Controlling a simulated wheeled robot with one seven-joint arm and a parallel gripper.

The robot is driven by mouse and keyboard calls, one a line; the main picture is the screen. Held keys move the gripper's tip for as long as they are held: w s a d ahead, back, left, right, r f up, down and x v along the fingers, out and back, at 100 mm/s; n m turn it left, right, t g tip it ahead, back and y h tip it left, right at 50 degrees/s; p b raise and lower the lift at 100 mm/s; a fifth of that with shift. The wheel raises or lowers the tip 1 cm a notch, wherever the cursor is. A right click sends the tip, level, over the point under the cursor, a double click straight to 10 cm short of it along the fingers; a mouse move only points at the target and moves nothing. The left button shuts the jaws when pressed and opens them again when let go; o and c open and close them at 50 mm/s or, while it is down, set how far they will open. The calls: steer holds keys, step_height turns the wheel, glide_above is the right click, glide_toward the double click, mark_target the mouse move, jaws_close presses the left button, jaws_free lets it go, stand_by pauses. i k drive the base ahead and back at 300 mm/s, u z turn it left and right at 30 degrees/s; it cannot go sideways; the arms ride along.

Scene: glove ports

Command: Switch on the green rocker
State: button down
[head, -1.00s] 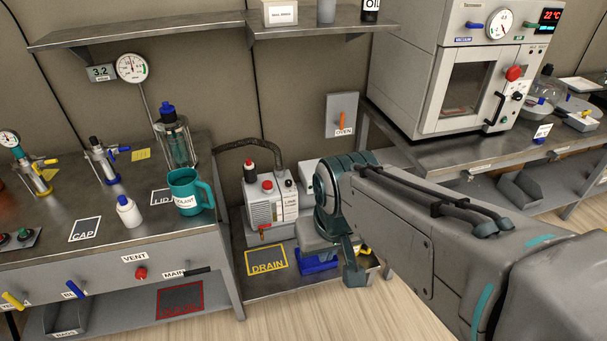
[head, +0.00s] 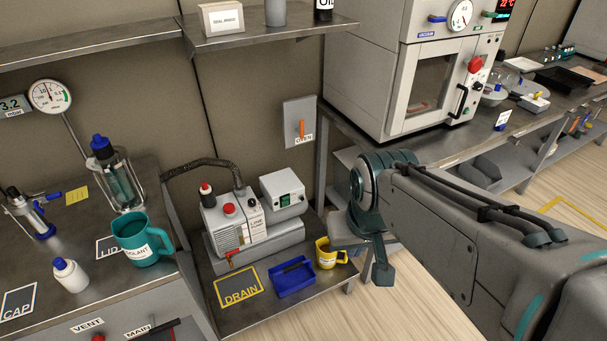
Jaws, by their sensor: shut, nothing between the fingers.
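The green rocker (head: 286,199) is a small green switch on the front of a white box (head: 283,190). The box is at the back right of the pump on the low bench, and the rocker faces me unobstructed. My gripper (head: 381,272) hangs below my wrist at the right of the low bench. It is shut and empty, seen only in part behind my arm. It is well to the right of the rocker and nearer to me, touching nothing that I can see.
The pump (head: 235,225) with its dark hose stands left of the box. A blue tray (head: 293,279) and a yellow mug (head: 326,254) are in front. Open floor lies at the lower right.

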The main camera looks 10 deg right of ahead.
mark_target(286, 203)
steer(key=z, duration=0.05)
steer(key=i, duration=0.95)
steer(key=u, duration=0.65)
